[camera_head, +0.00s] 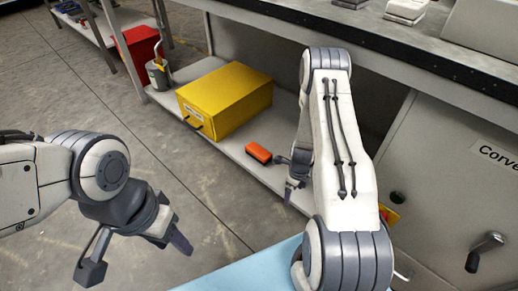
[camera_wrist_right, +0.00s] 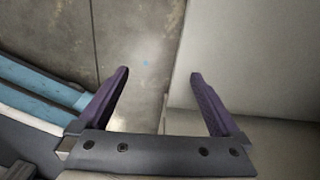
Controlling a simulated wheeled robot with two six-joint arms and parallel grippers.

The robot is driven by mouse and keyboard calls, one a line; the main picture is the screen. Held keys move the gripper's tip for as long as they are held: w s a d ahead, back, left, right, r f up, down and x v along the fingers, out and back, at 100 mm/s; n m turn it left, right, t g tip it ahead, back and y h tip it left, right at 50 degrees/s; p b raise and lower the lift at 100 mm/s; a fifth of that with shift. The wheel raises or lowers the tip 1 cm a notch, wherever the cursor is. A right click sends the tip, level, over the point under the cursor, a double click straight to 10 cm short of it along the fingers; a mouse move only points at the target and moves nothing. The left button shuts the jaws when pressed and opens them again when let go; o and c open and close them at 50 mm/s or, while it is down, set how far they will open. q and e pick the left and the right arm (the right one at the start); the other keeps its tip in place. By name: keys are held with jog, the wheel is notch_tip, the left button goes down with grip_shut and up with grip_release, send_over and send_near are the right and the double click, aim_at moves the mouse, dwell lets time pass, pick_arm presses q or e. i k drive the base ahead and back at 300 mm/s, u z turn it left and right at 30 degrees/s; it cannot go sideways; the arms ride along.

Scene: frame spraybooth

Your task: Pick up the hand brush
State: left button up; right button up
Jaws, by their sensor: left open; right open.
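A small orange block with a dark underside, which looks like the hand brush (camera_head: 258,152), lies on the low grey shelf (camera_head: 222,146) under the bench, in the head view. My right gripper (camera_head: 287,178) is just to the right of it, open and apart from it, partly hidden by my own right arm. In the right wrist view my right gripper (camera_wrist_right: 160,75) is open with nothing between its fingers, and the brush does not show. My left gripper (camera_head: 138,256) is open and empty over the floor at the lower left.
A yellow box (camera_head: 225,98) stands on the shelf behind the brush. A grey pot (camera_head: 158,74) and a red box (camera_head: 139,45) are further back. The black bench top (camera_head: 390,45) overhangs the shelf. A grey cabinet (camera_head: 450,170) stands at the right. The floor at left is clear.

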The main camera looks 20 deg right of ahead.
aim_at(254, 150)
jog(key=u, duration=0.05)
jog(key=i, duration=1.15)
